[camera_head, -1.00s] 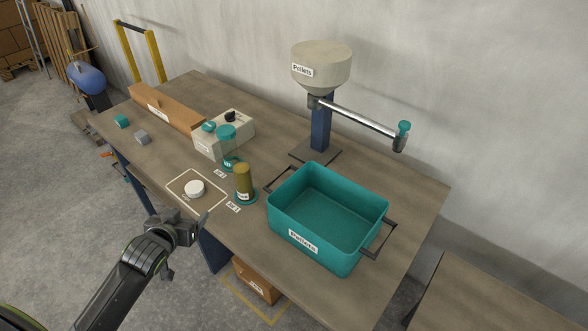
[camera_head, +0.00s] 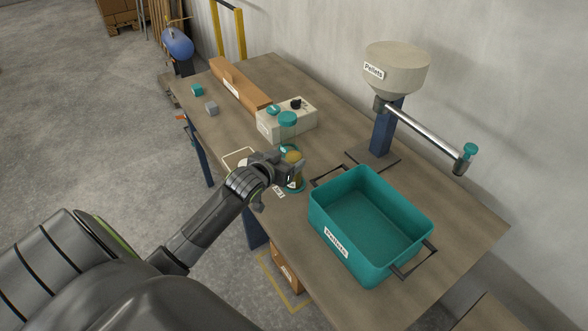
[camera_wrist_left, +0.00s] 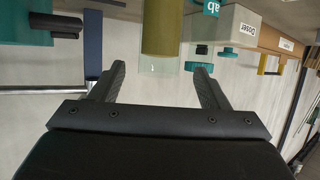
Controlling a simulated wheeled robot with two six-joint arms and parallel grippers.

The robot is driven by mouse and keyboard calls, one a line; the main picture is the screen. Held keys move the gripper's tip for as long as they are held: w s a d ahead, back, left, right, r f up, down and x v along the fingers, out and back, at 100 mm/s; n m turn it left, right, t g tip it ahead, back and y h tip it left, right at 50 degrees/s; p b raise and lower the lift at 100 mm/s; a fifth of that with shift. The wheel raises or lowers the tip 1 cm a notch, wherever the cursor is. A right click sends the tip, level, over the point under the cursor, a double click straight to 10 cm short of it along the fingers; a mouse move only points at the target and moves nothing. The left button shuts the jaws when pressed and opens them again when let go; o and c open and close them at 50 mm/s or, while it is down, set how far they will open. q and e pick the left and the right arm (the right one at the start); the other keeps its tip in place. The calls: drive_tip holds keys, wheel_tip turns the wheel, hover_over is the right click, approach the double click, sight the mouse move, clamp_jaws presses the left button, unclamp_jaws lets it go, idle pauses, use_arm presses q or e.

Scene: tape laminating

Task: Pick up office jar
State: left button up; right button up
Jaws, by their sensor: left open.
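The office jar (camera_head: 294,155) is an olive-gold cylinder standing on a teal round base near the table's front edge. My left gripper (camera_head: 296,166) is at the jar and hides much of it in the head view. In the left wrist view the jar (camera_wrist_left: 162,30) hangs in from the top, with a clear glassy end between and just beyond the two open fingers (camera_wrist_left: 159,72). A gap shows on both sides, so the fingers do not grip it. My right gripper is not in view.
A teal pellets crate (camera_head: 335,238) with dark handles stands right of the jar. A cream doser box (camera_head: 299,128) with teal knobs is behind it. A pellets hopper (camera_head: 396,68) stands on a blue post at the back. Small cubes (camera_head: 197,90) lie far left.

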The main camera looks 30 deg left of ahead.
sight(297, 152)
use_arm(q)
drive_tip(key=shift+x, duration=1.45)
drive_tip(key=shift+p+x, duration=0.3)
drive_tip(key=shift+x, duration=1.8)
drive_tip(key=shift+d, duration=0.1)
